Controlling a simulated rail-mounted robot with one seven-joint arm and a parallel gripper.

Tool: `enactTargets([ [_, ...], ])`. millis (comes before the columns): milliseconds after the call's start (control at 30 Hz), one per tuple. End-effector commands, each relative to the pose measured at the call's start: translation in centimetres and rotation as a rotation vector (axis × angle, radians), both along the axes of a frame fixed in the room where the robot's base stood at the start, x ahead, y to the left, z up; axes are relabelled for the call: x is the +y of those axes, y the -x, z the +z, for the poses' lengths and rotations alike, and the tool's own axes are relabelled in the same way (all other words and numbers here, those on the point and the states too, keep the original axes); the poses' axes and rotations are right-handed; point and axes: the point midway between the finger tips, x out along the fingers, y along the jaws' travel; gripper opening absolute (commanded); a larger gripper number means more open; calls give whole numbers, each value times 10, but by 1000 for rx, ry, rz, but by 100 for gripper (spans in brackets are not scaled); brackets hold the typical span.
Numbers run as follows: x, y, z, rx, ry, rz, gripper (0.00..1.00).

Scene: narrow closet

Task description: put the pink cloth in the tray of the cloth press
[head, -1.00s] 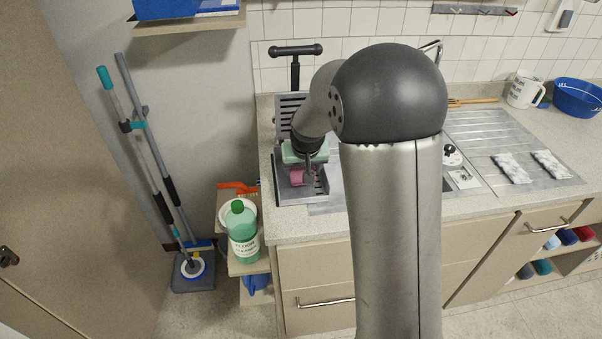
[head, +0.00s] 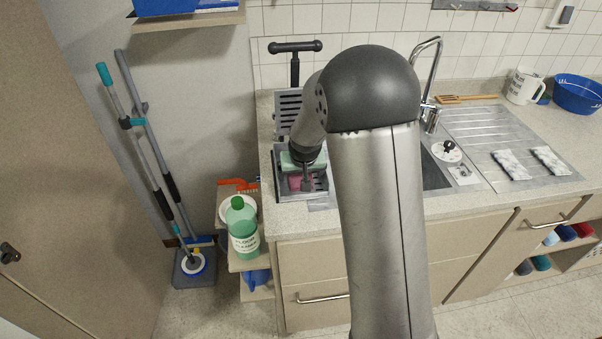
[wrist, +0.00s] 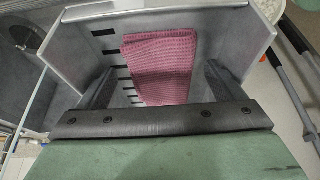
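The pink cloth (wrist: 160,66) lies in the slotted grey tray (wrist: 222,48) of the cloth press, within its raised walls. In the head view the cloth (head: 295,183) shows only in part, low in the tray (head: 287,196), beside and behind my gripper (head: 307,184). In the wrist view my gripper (wrist: 157,85) is open, with one dark finger on each side of the cloth and a gap to it on both sides. The press's slotted upright plate (head: 288,112) and its black T-handle (head: 295,47) stand behind the tray.
The sink (head: 434,172) and tall tap (head: 432,75) are right of the press, partly behind my arm. Two patterned cloths (head: 512,165) lie on the drainer. A green cleaner bottle (head: 242,230) stands on a lower shelf left. Mops (head: 150,150) lean at the left wall.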

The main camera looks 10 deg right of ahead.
Motion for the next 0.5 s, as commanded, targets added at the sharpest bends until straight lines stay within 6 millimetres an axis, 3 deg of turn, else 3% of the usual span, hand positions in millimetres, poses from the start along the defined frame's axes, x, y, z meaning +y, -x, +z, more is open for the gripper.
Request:
enactTargets([
  [267,0,2,11,-3,-1,0,88],
  [500,2,21,55,-6,0,1,88],
])
